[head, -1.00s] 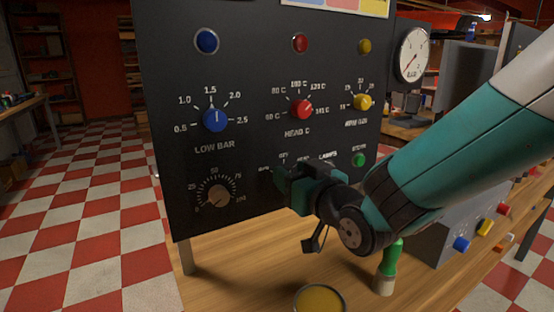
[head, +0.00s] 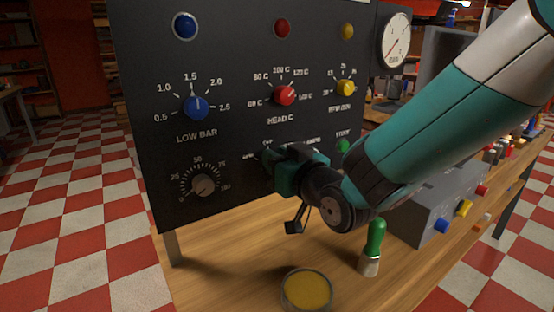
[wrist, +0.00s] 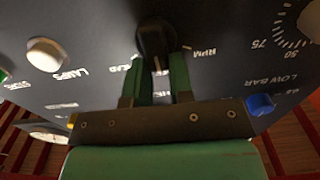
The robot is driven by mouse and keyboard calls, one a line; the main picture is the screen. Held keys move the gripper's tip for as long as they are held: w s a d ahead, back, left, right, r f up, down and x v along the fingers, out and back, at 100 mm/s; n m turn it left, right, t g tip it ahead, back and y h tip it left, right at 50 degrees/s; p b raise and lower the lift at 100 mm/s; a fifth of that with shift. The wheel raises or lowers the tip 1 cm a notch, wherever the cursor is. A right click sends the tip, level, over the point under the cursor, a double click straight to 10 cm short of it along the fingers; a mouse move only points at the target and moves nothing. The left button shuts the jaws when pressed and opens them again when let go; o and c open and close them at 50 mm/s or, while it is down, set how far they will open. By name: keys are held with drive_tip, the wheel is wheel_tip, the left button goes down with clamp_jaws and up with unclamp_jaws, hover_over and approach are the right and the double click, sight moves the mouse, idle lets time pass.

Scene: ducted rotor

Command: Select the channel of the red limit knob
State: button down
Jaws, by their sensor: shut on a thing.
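The red limit knob (head: 285,95) sits on the dark panel (head: 235,145) above the label HEAD C, its pointer toward the upper right. Below it, my gripper (head: 268,160) reaches to the panel and hides most of the selector there. In the wrist view, my gripper (wrist: 160,70) is shut on a black selector knob (wrist: 153,35), one green finger on each side. A pale pointer mark shows on the knob between the fingers. The label RPM (wrist: 201,52) is right of the knob and a partly hidden label is at its left.
A blue knob (head: 196,107) and a yellow knob (head: 346,88) flank the red one. A small dial (head: 204,185) is at lower left, a green button (head: 342,146) right of my gripper. A yellow-filled dish (head: 307,290) and a green-handled brush (head: 374,243) stand on the bench.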

drive_tip(key=shift+d+f, duration=0.1)
drive_tip(key=m+b, duration=0.1)
drive_tip(key=m, duration=0.2)
drive_tip(key=d+m+b, duration=0.1)
drive_tip(key=m, duration=0.3)
drive_tip(key=w+f+m+b, duration=0.1)
drive_tip(key=m, duration=0.3)
drive_tip(key=shift+d, duration=0.2)
drive_tip(key=shift+m, duration=0.4)
drive_tip(key=c, duration=1)
unclamp_jaws()
